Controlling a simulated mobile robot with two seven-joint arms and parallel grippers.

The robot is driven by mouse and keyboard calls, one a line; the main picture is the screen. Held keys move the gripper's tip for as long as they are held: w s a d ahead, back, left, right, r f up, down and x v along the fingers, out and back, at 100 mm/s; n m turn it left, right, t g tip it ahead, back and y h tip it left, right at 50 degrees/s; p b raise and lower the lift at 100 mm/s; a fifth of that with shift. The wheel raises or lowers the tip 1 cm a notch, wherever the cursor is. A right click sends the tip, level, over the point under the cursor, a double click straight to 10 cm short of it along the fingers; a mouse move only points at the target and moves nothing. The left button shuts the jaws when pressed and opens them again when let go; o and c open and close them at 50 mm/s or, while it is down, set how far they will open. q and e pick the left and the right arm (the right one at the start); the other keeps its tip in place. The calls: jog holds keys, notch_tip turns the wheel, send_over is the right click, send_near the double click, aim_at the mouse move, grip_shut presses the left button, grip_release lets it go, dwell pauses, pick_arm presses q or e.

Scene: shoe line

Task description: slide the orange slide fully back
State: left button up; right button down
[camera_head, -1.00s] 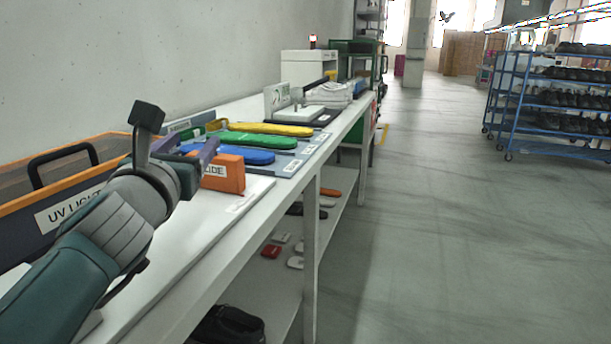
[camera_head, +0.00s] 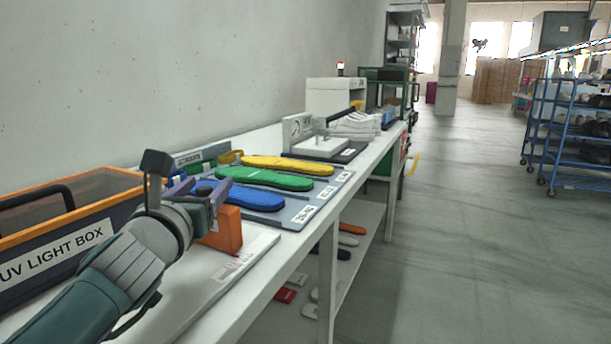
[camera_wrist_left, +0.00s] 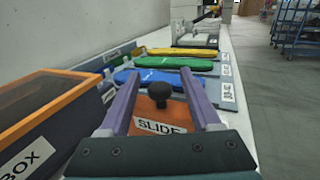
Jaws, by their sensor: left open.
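The orange slide (camera_head: 225,230) is a block on the white board near the table's front edge, partly hidden by my left gripper (camera_head: 212,192). In the left wrist view the orange slide (camera_wrist_left: 160,122) lies ahead with a SLIDE label and a black round knob (camera_wrist_left: 159,92) on top. My left gripper (camera_wrist_left: 159,72) is open, with one purple finger on each side of the knob. The fingers do not look closed on it; contact cannot be told. My right gripper is not in view.
The orange-rimmed UV light box (camera_head: 75,185) stands at left, close to the left arm. Blue (camera_head: 240,195), green (camera_head: 265,178) and yellow (camera_head: 290,164) insoles lie on a grey mat (camera_head: 318,200) beyond the slide. The aisle at right is clear.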

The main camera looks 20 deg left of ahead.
pick_arm(q)
jog(key=shift+s, duration=0.1)
jog(key=shift+c, duration=0.4)
grip_shut()
dwell(0.9)
